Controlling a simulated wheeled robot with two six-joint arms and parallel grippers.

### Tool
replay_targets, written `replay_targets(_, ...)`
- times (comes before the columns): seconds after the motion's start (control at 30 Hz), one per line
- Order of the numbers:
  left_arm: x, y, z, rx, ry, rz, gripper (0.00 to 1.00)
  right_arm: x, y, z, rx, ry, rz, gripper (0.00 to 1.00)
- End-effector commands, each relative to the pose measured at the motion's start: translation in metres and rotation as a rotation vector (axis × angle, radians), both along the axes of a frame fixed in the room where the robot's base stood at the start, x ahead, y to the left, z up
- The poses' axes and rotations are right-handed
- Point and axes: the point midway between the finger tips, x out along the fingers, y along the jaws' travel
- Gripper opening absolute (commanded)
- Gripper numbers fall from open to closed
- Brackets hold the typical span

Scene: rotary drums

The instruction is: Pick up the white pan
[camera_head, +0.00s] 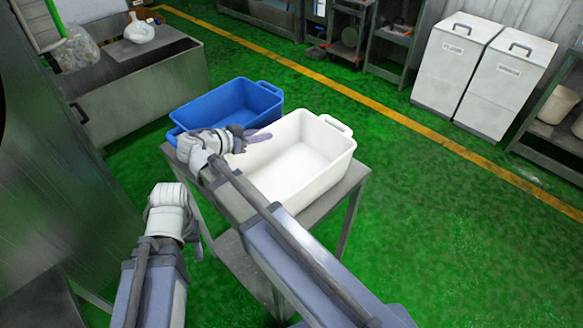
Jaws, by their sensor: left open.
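The white pan (310,160) is a deep, empty rectangular bin with a handle at its far right end. It sits on a metal table, beside a blue bin. My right arm crosses in front of its near left part and hides that end. My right gripper (254,138) is at the pan's left end, by the side facing the blue bin. One pale finger shows over the rim; I cannot tell whether it touches. My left gripper (195,246) is low on the left, in front of the table and apart from the pan, mostly hidden behind its wrist. It is open.
The blue bin (228,103) stands right behind the white pan on the metal table (350,180). A metal trough (140,90) with a white jug (139,29) is at the back left. White cabinets (480,75) stand far right. Green floor is clear to the right.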

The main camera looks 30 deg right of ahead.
Motion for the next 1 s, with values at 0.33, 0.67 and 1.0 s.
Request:
replay_targets(0.33, 0.0000, 0.0000, 0.0000, 0.000, 0.000, 0.000, 0.50, 0.0000, -0.0001, 0.0000, 0.000, 0.000, 0.000, 0.00)
replay_targets(0.67, 0.0000, 0.0000, -0.0001, 0.000, 0.000, 0.000, 0.50, 0.0002, -0.0001, -0.0001, 0.000, -0.001, 0.001, 0.00)
replay_targets(1.0, 0.0000, 0.0000, 0.0000, 0.000, 0.000, 0.000, 0.50, 0.0003, 0.0001, -0.0002, 0.001, -0.001, 0.001, 0.00)
